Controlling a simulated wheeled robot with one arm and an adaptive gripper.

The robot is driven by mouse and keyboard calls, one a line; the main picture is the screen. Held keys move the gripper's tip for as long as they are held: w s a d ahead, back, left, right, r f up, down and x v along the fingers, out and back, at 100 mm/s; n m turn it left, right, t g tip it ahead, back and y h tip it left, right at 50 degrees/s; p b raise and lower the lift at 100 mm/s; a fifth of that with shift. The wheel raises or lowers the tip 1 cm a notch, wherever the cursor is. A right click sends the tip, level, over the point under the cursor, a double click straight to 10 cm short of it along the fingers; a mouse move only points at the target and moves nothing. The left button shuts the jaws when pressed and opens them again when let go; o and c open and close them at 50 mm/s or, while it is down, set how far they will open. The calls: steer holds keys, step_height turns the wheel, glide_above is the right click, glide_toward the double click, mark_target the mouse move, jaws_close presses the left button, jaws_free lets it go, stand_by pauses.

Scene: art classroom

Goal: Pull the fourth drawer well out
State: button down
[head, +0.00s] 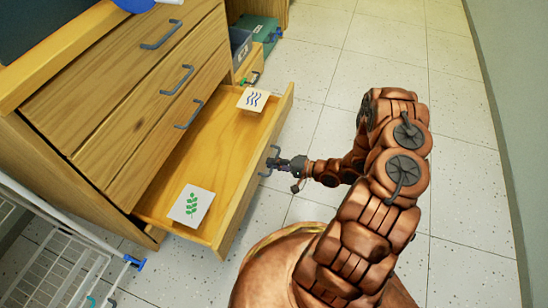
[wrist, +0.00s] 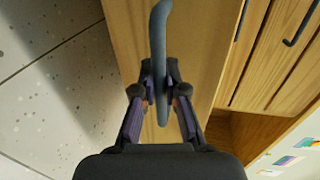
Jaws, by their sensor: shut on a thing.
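A wooden drawer unit (head: 100,110) stands at the left in the head view, with three shut drawers above an open bottom one. The fourth drawer (head: 215,150) is pulled out a long way, and its inside shows. A card with wavy lines (head: 252,100) and a card with a green leaf (head: 191,206) lie in it. My gripper (head: 283,163) is at the outer face of this drawer. In the wrist view my gripper (wrist: 160,92) is shut on the grey drawer handle (wrist: 161,40), with a finger on each side of it.
A white wire rack (head: 55,265) stands at the lower left, close to the drawer unit. A green box (head: 262,30) and a grey box (head: 240,48) sit beyond the unit. The tiled floor (head: 460,120) at the right is clear up to the wall (head: 520,90).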

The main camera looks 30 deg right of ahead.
steer(key=shift+s+d, duration=0.3)
steer(key=shift+d, duration=0.2)
steer(key=c, duration=1.2)
jaws_free()
steer(key=shift+a, duration=0.1)
steer(key=shift+s, duration=0.15)
steer(key=v, duration=1.2)
